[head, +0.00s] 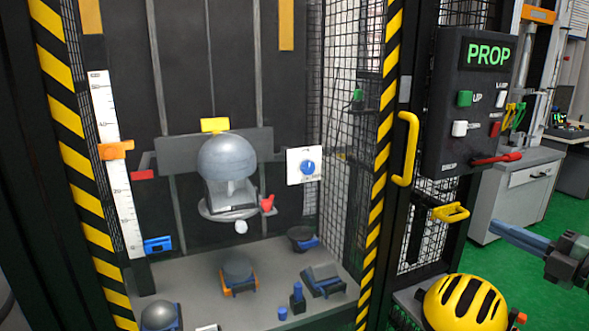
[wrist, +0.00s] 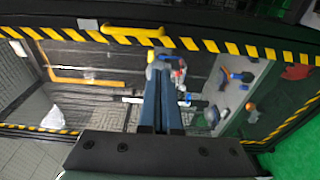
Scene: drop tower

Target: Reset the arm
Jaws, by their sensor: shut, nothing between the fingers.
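My gripper (head: 495,227) is at the right of the head view, its long blue-grey fingers pointing left towards the control box and door side of the tower. In the wrist view its fingers (wrist: 160,68) lie together, shut, with nothing between them. The gripper is apart from the yellow door handle (head: 408,150) and the yellow latch handle (head: 451,213) in the head view. Most of my arm is out of the picture.
A control box (head: 470,130) showing PROP has a red lever (head: 497,159). Inside the striped tower, a grey dome (head: 227,157) sits on a carriage above several anvils. Green floor (head: 525,265) is open at right.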

